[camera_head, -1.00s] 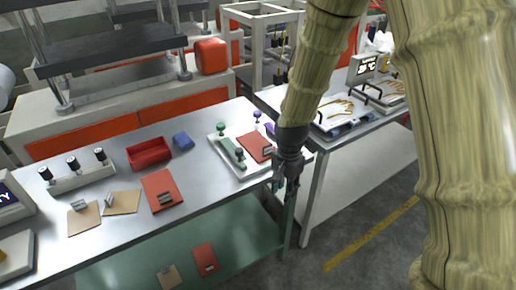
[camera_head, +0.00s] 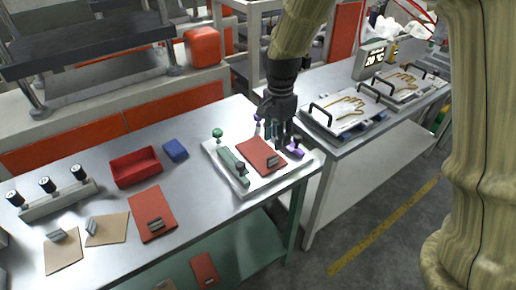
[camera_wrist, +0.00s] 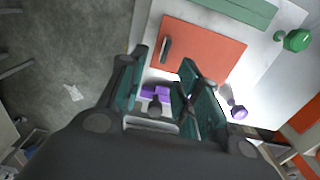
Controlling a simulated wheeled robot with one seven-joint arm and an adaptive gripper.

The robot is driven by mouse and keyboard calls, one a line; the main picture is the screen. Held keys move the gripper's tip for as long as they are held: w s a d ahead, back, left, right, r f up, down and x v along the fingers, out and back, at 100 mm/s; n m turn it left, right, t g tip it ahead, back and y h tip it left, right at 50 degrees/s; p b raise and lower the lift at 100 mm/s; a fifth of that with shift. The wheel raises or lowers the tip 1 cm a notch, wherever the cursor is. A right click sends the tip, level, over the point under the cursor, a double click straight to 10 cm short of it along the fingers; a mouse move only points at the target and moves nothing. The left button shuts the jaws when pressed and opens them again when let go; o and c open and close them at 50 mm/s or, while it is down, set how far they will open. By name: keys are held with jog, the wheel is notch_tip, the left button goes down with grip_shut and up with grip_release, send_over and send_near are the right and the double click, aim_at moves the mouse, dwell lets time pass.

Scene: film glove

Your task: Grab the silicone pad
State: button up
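A flat red pad (camera_head: 257,153) with a grey grip block (camera_head: 273,161) lies on the white tray (camera_head: 222,173) at the table's right end. In the wrist view the pad (camera_wrist: 210,50) and its grip block (camera_wrist: 165,49) show just beyond my fingertips. A second red pad (camera_head: 151,211) with a grey block lies on the bare table. My gripper (camera_head: 279,146) points down over the tray's right part, beside the pad. In the wrist view my gripper (camera_wrist: 164,60) is open, its fingers apart, with nothing held. Its height above the tray is unclear.
A purple piece (camera_head: 295,149) lies on the tray near my gripper. A green bar (camera_head: 232,162) and green knob (camera_head: 217,133) lie left of the pad. A red bin (camera_head: 135,167) and blue block (camera_head: 175,149) stand farther left. Another table (camera_head: 345,146) stands to the right.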

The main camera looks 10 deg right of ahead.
aim_at(273, 157)
jog(key=f, duration=0.5)
jog(key=shift+w+a+p, duration=0.1)
jog(key=shift+a+p, duration=0.15)
jog(key=shift+p, duration=0.1)
jog(key=shift+f, duration=0.2)
notch_tip(273, 157, down, 4)
jog(key=shift+w+a+r+p, duration=0.15)
jog(key=shift+r+p, duration=0.1)
jog(key=shift+p, duration=0.45)
jog(key=shift+f, duration=0.7)
jog(key=shift+c, duration=0.5)
grip_shut()
